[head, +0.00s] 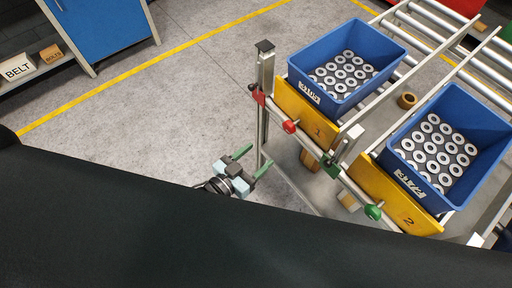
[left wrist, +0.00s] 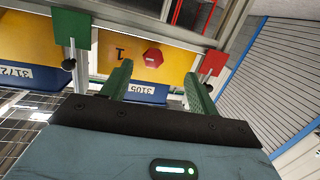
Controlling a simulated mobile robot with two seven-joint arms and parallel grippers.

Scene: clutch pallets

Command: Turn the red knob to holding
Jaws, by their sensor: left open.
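The red knob (head: 289,127) sits on the rail in front of the yellow panel marked 1 (head: 305,115). In the left wrist view the red knob (left wrist: 153,57) shows as a red hexagon on the yellow panel, just beyond and between the fingertips. My left gripper (head: 256,160) has green fingers, spread open and empty, left of and below the knob in the head view. In the left wrist view the gripper (left wrist: 157,72) points at the knob without touching it. A red plate (head: 258,97) and a green plate (head: 332,168) flank the knob. My right gripper is out of view.
A green knob (head: 373,212) sits farther along the rail, by the yellow panel marked 2 (head: 408,218). Two blue bins (head: 303,66) (head: 383,142) of metal rings stand on the roller conveyor. A metal post (head: 265,75) rises at the rail's end. The floor to the left is clear.

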